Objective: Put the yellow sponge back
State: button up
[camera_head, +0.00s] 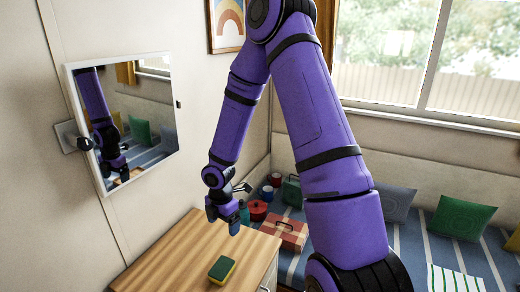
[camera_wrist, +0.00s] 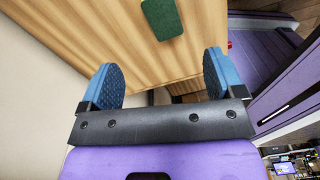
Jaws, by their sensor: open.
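A sponge (camera_head: 222,269) with a green top and a yellow side lies flat on the wooden top of a cabinet (camera_head: 190,249) in the head view. In the wrist view only the green face of the sponge (camera_wrist: 162,18) shows, near the top edge, beyond my fingertips. My gripper (camera_head: 228,220) is above the far right part of the cabinet top, apart from the sponge. In the wrist view my gripper (camera_wrist: 160,78) has its two blue finger pads wide apart with nothing between them.
A mirror (camera_head: 128,122) on a wall arm hangs left of the cabinet. A bench with blue striped cushions holds a checkered box (camera_head: 284,234), a red pot (camera_head: 258,210), a green pillow (camera_head: 462,217) and a grey pillow (camera_head: 397,203). The cabinet top around the sponge is clear.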

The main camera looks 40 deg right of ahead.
jog(key=s+r+m+t+h, duration=0.1)
jog(key=s+r+m, duration=0.15)
jog(key=r, duration=0.55)
jog(key=s+r+m+t+h, duration=0.15)
jog(key=r+m, duration=0.25)
jog(key=r, duration=0.4)
jog(key=s+r+m, duration=0.3)
jog(key=r+m, duration=0.1)
jog(key=r, duration=0.4)
jog(key=s+a+r+m+t+y, duration=0.2)
jog(key=s+r+m, duration=0.7)
jog(key=s, duration=0.7)
notch_tip(320, 180, up, 3)
jog(key=shift+a+r+m+t, duration=0.15)
jog(key=shift+a+m+t, duration=0.3)
jog(key=shift+a, duration=0.7)
jog(key=shift+w, duration=0.1)
